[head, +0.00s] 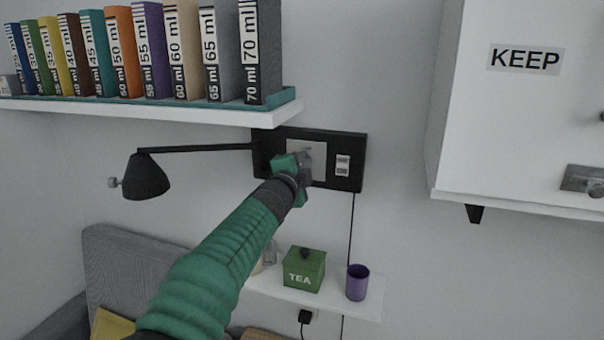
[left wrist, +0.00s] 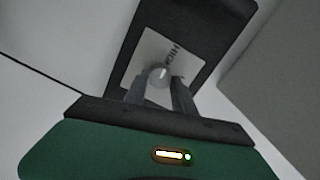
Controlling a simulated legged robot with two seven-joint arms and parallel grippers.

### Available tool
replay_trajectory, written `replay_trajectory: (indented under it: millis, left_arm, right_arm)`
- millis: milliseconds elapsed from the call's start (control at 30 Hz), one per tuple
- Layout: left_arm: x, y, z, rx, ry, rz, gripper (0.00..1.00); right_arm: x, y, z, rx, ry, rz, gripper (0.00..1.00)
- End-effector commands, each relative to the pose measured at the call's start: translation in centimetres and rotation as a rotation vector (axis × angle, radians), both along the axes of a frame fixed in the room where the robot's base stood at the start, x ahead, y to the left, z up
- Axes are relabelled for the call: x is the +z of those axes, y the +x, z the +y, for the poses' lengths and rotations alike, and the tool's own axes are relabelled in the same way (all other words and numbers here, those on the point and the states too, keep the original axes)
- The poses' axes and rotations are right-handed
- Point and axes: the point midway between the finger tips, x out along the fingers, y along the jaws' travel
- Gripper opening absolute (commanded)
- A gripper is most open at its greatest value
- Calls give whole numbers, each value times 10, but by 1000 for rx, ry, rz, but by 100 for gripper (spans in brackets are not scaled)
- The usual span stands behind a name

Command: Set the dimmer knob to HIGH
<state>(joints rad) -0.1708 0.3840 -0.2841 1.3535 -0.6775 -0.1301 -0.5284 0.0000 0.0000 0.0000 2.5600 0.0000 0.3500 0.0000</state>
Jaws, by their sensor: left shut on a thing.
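The dimmer knob (left wrist: 158,75) is a small round grey knob on a light square plate (left wrist: 143,63), which is set in a black wall panel (head: 345,180). The word HIGH is printed on the plate beside the knob in the left wrist view. My left gripper (head: 302,168) reaches up to the plate and hides the knob in the head view. In the left wrist view its two fingers (left wrist: 160,90) are shut on the knob, one on each side. The knob's exact pointer direction is hard to read. My right gripper is not in view.
A white switch (head: 342,165) sits right of the plate. A black wall lamp (head: 147,176) extends left. A book shelf (head: 190,113) hangs above. Below, a small shelf (head: 325,300) holds a green tea box (head: 304,272) and a purple cup (head: 357,283). A white cabinet (head: 510,130) hangs right.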

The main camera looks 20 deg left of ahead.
Motion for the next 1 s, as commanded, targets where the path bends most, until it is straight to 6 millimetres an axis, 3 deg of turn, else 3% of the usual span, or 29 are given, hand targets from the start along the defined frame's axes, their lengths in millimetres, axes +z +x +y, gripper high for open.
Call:
replay_trajectory:
  millis: [33,733,767,900,1000]
  left_arm:
    - [-10,1,-1,1,21,14,0]
    - [-9,1,-1,1,92,12,0]
    - [-9,1,-1,1,92,12,35]
    - [-7,1,0,1,91,9,53]
    - [-5,0,0,1,90,5,53]
  right_arm:
    - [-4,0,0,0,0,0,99]
    - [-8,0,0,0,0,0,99]
    - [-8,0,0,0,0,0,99]
    - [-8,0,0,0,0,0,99]
    - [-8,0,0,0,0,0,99]
